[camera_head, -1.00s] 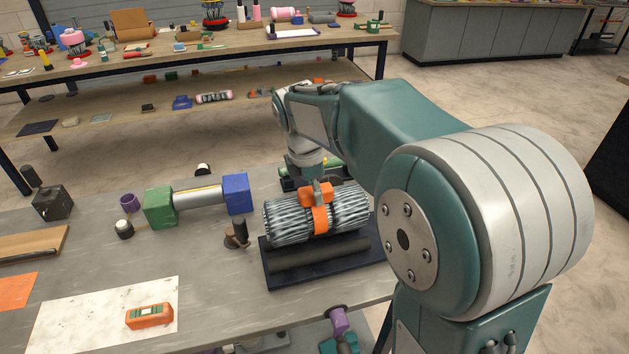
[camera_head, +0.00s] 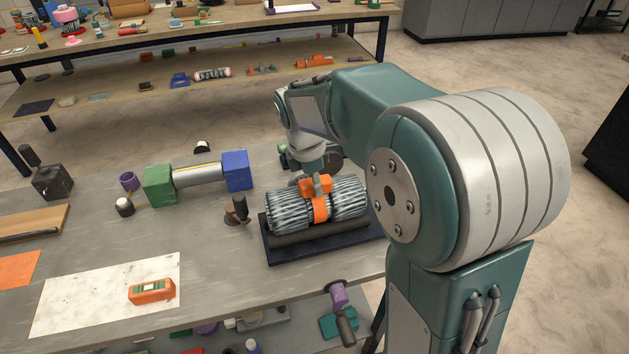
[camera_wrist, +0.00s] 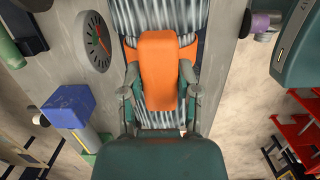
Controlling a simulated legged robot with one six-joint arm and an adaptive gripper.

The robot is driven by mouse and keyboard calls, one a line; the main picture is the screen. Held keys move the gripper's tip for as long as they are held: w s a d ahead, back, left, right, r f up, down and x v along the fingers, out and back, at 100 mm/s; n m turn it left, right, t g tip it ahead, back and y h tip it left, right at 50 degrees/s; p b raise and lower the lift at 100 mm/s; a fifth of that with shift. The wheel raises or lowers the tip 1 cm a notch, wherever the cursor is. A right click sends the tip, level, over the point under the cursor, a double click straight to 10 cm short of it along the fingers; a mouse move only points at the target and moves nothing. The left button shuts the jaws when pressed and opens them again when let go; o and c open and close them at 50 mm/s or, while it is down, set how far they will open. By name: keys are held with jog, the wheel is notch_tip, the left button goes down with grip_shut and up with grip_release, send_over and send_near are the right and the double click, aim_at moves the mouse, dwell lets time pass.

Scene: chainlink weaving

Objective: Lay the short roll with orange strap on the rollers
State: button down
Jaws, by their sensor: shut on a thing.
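The short roll (camera_head: 346,200) is a bundle of grey wire mesh with an orange strap (camera_head: 320,209) around its middle. My gripper (camera_head: 316,183) is above it, shut on the orange block of the strap. In the wrist view my gripper (camera_wrist: 160,78) has a finger on each side of that block, with the mesh roll (camera_wrist: 155,17) running lengthwise behind it. The rollers (camera_head: 320,236) are on a dark base directly under the roll; the front dark roller shows, the rear one is hidden. The roll lies level along them, touching or very close; I cannot tell which.
A stand with green (camera_head: 159,185) and blue (camera_head: 237,170) blocks is behind left. A short dark peg (camera_head: 237,211) stands just left of the rollers. An orange device (camera_head: 152,291) lies on a white sheet (camera_head: 75,305). The grey table (camera_head: 215,262) is clear between.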

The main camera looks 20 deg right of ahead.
jog(key=shift+f, duration=0.45)
dwell(0.5)
jog(key=shift+c, duration=1.2)
grip_release()
notch_tip(320, 180, up, 12)
jog(key=a, duration=0.2)
jog(key=shift+f, duration=0.15)
jog(key=s+d+f+m+t+y, duration=0.1)
jog(key=s+m+t, duration=0.1)
jog(key=s+m, duration=0.7)
jog(key=s+d+f+m+t, duration=0.1)
jog(key=s+f+m+t, duration=0.1)
jog(key=s+m, duration=0.7)
jog(key=s+t, duration=0.1)
jog(key=s, duration=0.2)
jog(key=shift+f+t+y, duration=0.2)
jog(key=shift+t+y, duration=0.1)
jog(key=shift+y, duration=0.1)
